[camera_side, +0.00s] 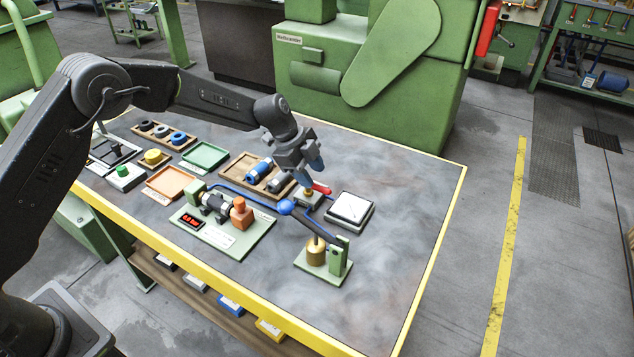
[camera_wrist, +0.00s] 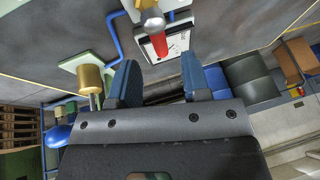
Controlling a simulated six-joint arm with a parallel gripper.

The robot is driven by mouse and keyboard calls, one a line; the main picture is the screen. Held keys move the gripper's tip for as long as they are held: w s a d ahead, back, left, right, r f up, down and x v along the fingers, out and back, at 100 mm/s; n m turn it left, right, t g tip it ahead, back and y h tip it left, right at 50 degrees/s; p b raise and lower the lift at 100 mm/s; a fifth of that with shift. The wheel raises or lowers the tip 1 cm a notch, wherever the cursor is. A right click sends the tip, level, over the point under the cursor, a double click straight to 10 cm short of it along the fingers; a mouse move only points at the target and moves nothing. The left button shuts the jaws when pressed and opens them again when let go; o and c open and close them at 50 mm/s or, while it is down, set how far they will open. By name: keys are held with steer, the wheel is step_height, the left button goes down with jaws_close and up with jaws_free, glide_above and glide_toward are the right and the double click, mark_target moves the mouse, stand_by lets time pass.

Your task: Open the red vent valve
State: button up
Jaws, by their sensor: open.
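The red vent valve's lever (camera_side: 321,188) sits on a small valve block (camera_side: 309,197) on the bench, left of a white square gauge (camera_side: 350,208). In the wrist view, the red lever (camera_wrist: 162,43) extends from a silver-coloured knob (camera_wrist: 152,22) toward the gap between my fingers. My gripper (camera_side: 308,174) is just above and slightly left of the lever in the side view. Its two blue fingers are spread, with nothing held between them, as the wrist view also shows (camera_wrist: 160,72). Contact with the lever cannot be made out.
A blue pipe (camera_side: 240,191) runs to the valve area. A brass cylinder (camera_side: 317,250) on a green base stands in front. A pump unit on a green plate (camera_side: 225,240) lies to the left. A wooden tray (camera_side: 240,168) is behind. The bench's right side is clear.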

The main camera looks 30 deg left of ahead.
mark_target(319, 186)
steer(key=shift+x, duration=1.9)
steer(key=shift+c, duration=0.3)
jaws_close()
